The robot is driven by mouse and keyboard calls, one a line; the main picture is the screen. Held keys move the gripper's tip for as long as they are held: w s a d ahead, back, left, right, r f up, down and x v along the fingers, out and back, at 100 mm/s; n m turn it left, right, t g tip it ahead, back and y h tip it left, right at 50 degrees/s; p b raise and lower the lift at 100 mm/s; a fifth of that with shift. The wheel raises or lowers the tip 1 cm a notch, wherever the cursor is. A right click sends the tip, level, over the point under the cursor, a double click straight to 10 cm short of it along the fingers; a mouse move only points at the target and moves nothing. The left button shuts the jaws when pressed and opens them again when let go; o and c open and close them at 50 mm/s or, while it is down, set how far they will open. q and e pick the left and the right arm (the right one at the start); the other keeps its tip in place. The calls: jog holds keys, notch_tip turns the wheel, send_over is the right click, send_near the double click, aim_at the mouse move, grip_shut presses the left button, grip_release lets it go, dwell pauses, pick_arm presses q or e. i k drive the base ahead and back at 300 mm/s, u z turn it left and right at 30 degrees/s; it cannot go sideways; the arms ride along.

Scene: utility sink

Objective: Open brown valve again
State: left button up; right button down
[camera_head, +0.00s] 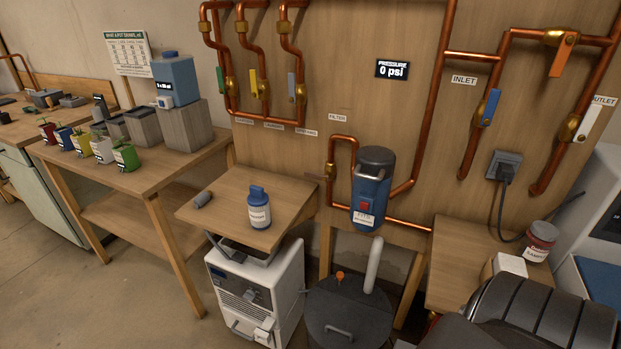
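A lever valve with an orange-brown handle (561,57) sits on the copper pipes at the upper right of the board. Its handle hangs down from the brass body, slightly tilted. The pressure display (392,69) reads 0 psi. Neither gripper is in view. A dark ribbed part of my own body fills the lower right.
Blue inlet (491,107) and white outlet (589,123) handles hang beside the orange-brown one. A plug (505,167) and cable sit below. A blue filter housing (371,188) stands mid-board.

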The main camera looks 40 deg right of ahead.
aim_at(325, 177)
jog(key=z, duration=0.4)
jog(key=i, duration=0.75)
jog(key=z, duration=0.5)
